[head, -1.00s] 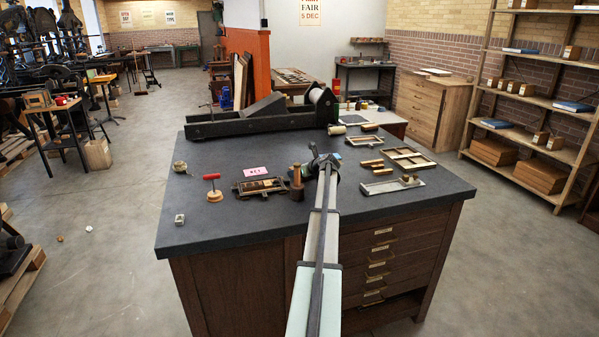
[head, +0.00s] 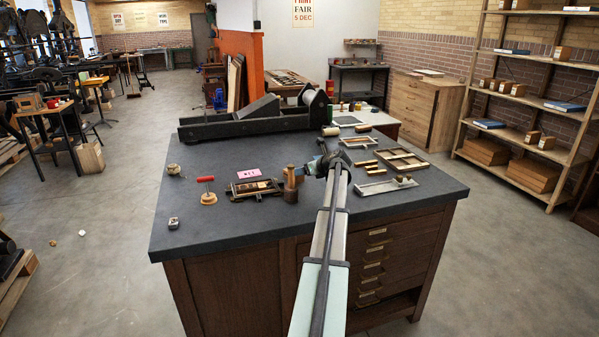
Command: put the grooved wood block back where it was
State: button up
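My gripper (head: 318,164) is over the bench top (head: 230,230), at the far end of my arm, just right of a dark-based wooden-handled tool (head: 291,184). The arm's end hides its fingers, so I cannot see whether it is open or shut. A small light wood piece (head: 299,174) shows between that tool and my gripper; I cannot tell whether it is held or has a groove. Several short wood pieces (head: 371,168) lie right of the gripper. Another small wood block (head: 362,128) lies farther back. No groove can be made out on any of them.
A long black press (head: 245,124) with a roller spans the bench's back. A type-filled frame (head: 253,188), pink card (head: 249,173) and red-handled tool (head: 207,190) stand left. A wooden frame (head: 401,159) and metal tray (head: 385,187) lie right.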

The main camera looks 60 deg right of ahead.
jog(key=shift+v, duration=1.4)
jog(key=shift+s+d+f, duration=0.1)
